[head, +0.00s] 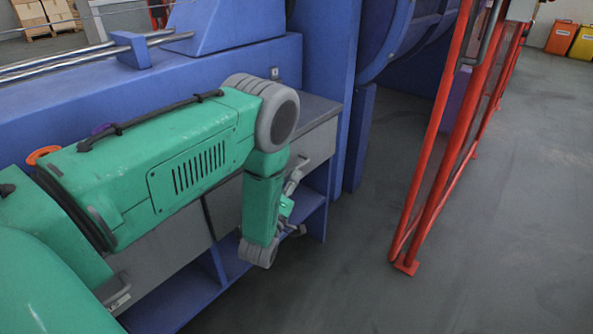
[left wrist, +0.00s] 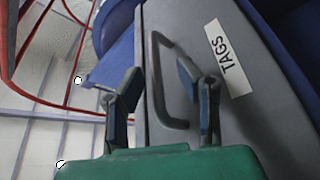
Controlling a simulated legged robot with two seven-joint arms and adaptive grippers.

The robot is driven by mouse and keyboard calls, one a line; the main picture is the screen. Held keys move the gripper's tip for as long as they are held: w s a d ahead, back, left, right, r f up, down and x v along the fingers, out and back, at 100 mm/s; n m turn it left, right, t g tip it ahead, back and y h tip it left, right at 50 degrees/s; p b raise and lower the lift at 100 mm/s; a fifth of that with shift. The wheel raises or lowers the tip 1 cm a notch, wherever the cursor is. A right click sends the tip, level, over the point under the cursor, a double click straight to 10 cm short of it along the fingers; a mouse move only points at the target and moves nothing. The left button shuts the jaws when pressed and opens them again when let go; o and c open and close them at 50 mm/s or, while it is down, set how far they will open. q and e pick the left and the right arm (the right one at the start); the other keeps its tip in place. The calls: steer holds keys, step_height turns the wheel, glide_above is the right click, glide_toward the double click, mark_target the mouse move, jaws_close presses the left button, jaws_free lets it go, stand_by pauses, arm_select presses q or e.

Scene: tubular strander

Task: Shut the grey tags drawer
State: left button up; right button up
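The tags drawer shows in the left wrist view as a grey front (left wrist: 245,130) with a white TAGS label (left wrist: 229,58) and a dark grey bow handle (left wrist: 158,85). My left gripper (left wrist: 163,98) is open there, with one finger on each side of the handle's bar. I cannot tell whether a finger touches it. In the head view my left gripper (head: 289,208) is at the right end of the grey drawer row, mostly hidden by my green wrist. The grey front (head: 318,150) beside it is partly covered by my arm. How far the drawer stands out is unclear. My right gripper is out of view.
The drawers sit in a blue bench with a lower shelf (head: 311,222). A blue machine (head: 326,60) rises behind it. A red guard frame (head: 432,150) stands to the right. Grey floor (head: 350,270) between bench and frame is clear.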

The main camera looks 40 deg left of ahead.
arm_select(q)
steer(key=v, duration=0.7)
steer(key=shift+s, duration=0.25)
steer(key=shift+f, duration=0.1)
